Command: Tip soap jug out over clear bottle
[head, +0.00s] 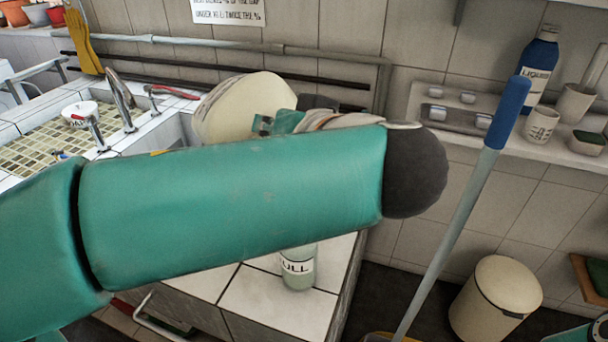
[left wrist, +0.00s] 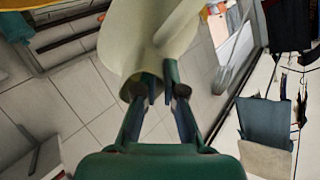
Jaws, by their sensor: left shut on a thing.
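The cream soap jug (head: 238,108) shows in the head view above and behind my left forearm, held tilted above the counter. My left gripper (left wrist: 160,90) is shut on it; the jug (left wrist: 140,40) fills the upper middle of the left wrist view, its part nearest the fingers narrow. In the head view the gripper is mostly hidden behind my arm. The clear bottle (head: 298,274) stands upright on the white tiled counter below my arm. Its label ends in "ULL". Its top is hidden, so I cannot tell how the jug's mouth lines up with it.
A tiled sink (head: 50,140) with a tap (head: 122,102) lies left. A shelf (head: 570,152) at right holds a blue liquid bottle (head: 538,68) and cups. A blue-handled pole (head: 470,195) leans in front; a cream bin (head: 495,300) stands on the floor.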

